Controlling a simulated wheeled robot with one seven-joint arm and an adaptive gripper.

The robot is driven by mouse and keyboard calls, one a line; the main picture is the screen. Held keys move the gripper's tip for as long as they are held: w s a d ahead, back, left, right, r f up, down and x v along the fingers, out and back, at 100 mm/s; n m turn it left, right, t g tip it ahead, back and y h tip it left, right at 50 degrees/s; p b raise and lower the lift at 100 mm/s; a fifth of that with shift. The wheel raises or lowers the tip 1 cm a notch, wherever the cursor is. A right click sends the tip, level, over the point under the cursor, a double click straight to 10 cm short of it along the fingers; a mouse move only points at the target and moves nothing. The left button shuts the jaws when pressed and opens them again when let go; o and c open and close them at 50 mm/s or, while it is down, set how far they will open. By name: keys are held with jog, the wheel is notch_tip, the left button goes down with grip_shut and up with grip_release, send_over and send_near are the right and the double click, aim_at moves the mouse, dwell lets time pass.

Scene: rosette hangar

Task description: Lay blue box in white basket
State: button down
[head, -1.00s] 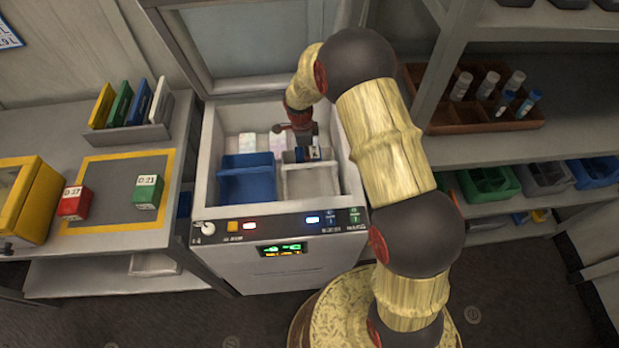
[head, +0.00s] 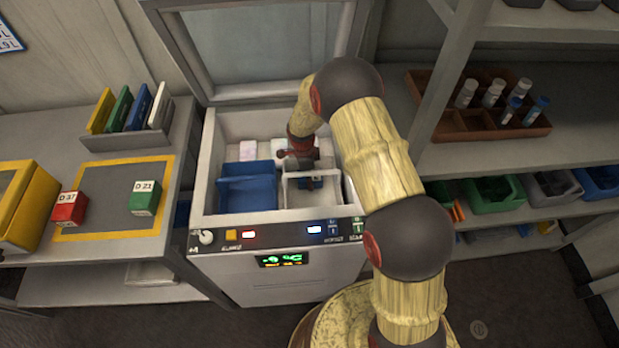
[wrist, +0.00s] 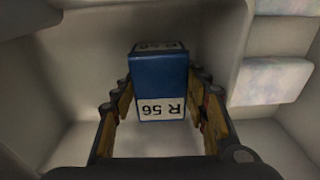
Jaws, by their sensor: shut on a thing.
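The white basket (head: 314,197) stands in the right part of the open chest, beside a blue basket (head: 248,192). My gripper (head: 303,162) reaches down over the back part of the white basket. In the wrist view my gripper (wrist: 162,100) is shut on the blue box (wrist: 160,75), with one finger on each side. The box has a white label reading R 56. Pale walls surround it in that view, and it appears low inside the white basket. Whether it touches the basket floor I cannot tell.
Pale packs (head: 248,150) lie behind the baskets. The chest's raised lid (head: 262,45) is behind. A left bench holds a red box (head: 69,209), a green box (head: 146,198) and a rack of coloured panels (head: 130,140). A vial tray (head: 470,124) is on the right shelf.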

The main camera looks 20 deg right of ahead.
jog(key=c, duration=1.3)
grip_release()
jog(key=shift+o, duration=0.2)
jog(key=s+r+n+t+p, duration=0.1)
jog(key=s+r+n, duration=0.2)
jog(key=r, duration=0.9)
jog(key=s+r+n+t+p, duration=0.1)
jog(key=s+r+n+p, duration=0.15)
jog(key=r, duration=1.05)
jog(key=s+r+n+t+p, duration=0.1)
jog(key=s+r+n, duration=0.25)
jog(key=r, duration=0.85)
jog(key=s+r+n+t, duration=0.1)
jog(key=s+r+n, duration=0.2)
jog(key=s, duration=0.4)
jog(key=s+r+n, duration=0.3)
jog(key=s+n, duration=0.1)
jog(key=s, duration=0.4)
jog(key=s+r+n+t+y, duration=0.1)
jog(key=s+r+n, duration=0.3)
jog(key=s, duration=0.3)
jog(key=shift+s+t, duration=0.3)
